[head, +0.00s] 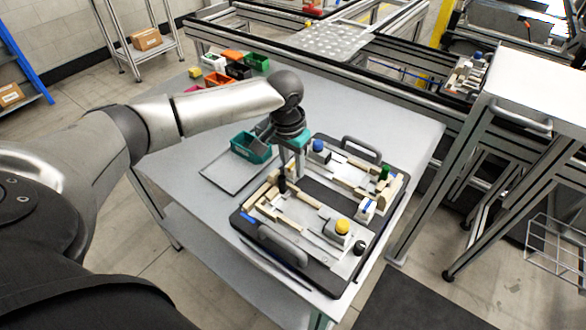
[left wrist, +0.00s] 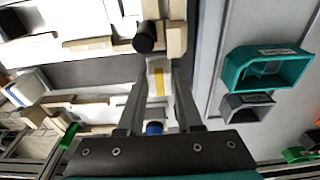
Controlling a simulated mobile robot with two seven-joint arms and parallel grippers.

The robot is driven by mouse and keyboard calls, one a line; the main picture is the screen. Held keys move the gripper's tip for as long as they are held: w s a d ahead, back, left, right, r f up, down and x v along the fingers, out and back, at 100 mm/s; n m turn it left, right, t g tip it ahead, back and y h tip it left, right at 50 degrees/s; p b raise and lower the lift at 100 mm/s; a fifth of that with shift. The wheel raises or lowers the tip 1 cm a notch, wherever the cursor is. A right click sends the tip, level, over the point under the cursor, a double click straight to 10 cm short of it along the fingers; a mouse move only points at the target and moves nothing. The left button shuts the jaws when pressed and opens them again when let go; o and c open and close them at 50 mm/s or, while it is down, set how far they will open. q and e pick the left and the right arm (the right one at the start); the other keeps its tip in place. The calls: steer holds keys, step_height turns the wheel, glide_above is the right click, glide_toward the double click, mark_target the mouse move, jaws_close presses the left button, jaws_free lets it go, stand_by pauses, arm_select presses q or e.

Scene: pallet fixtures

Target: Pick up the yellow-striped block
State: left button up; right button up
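The yellow-striped block (left wrist: 158,82) is pale with a yellow band. In the left wrist view it shows between the two fingers of my left gripper (left wrist: 161,65). The fingers are apart, one on each side of it; I cannot tell whether they touch it. In the head view my left gripper (head: 297,172) points down over the far left part of the dark pallet fixture (head: 322,192). I cannot make out the striped block there. My right gripper is not in view.
The fixture carries pale rails, a blue knob (head: 318,146), a yellow knob (head: 342,227), a green peg (head: 383,173) and a black knob (head: 360,247). A teal bin (head: 250,148) stands beside it. Several coloured bins are farther back. The grey table (head: 190,150) is clear at left.

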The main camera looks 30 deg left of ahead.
arm_select(q)
jaws_close()
steer(key=shift+r, duration=0.1)
